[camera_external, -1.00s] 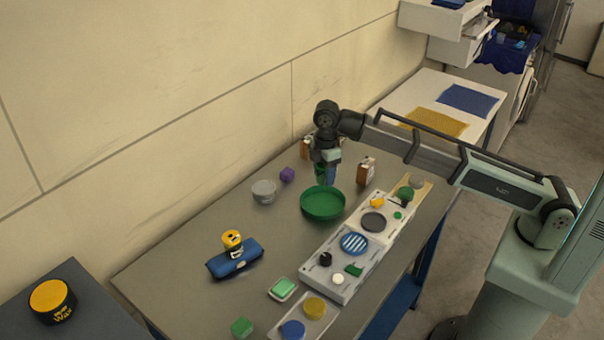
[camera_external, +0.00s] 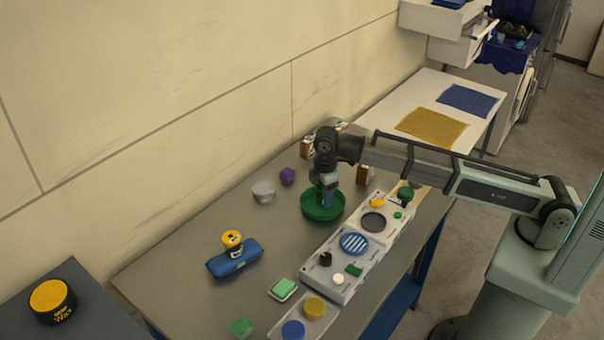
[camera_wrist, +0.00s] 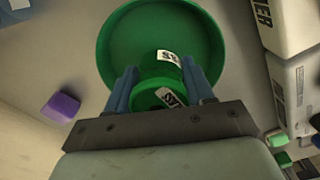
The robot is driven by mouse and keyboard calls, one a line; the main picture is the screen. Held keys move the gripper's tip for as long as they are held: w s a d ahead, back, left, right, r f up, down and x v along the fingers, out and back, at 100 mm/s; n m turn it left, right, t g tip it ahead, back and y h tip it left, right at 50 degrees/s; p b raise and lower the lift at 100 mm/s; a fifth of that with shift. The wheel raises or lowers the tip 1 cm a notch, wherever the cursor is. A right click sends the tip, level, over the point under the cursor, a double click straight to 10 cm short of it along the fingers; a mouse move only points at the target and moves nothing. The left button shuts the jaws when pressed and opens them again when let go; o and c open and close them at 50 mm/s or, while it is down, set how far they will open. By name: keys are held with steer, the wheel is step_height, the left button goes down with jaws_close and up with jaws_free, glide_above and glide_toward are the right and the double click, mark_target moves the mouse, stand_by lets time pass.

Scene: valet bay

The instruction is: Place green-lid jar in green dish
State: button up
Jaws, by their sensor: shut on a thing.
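The green dish (camera_external: 311,211) stands on the grey table, and its wide green bowl (camera_wrist: 112,60) fills the top middle of the wrist view. My gripper (camera_external: 327,200) points down into the dish. In the wrist view my blue fingers (camera_wrist: 160,82) are shut on the green-lid jar (camera_wrist: 160,60), which is green with white labels. The jar is over or inside the dish; I cannot tell if it touches the bottom. In the external view the jar is hidden by my gripper and the dish.
A purple block (camera_external: 287,176) and a grey bowl (camera_external: 264,191) stand left of the dish. White trays with small items (camera_external: 340,270) lie to the right and front. Table between is clear.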

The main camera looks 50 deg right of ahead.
steer(key=shift+f, duration=0.75)
steer(key=shift+f, duration=0.15)
steer(key=o, duration=1)
step_height(320, 180, up, 12)
steer(key=shift+r, duration=0.15)
